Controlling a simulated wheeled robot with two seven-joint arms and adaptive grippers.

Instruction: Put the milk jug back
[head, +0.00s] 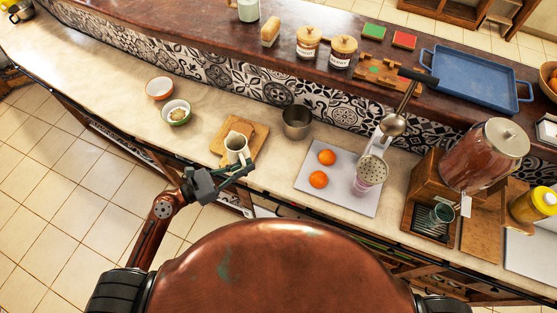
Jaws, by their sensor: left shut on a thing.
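The milk jug (236,148) is a small cream-white jug, seen from above at the front of the lower counter. It overlaps the wooden board (258,130) in the picture; whether it touches the board or is held just above it I cannot tell. My left gripper (242,170) comes in from the lower left and is shut on the jug at its near side. The gripper's dark fingers hide the jug's lower part. My right gripper is not in view.
A metal cup (296,122) stands right of the board. Two bowls, orange (159,88) and green (176,113), stand to its left. Further right are a white mat (309,201) with two oranges, a juicer (373,168) and a drink dispenser (484,155). The raised ledge runs behind.

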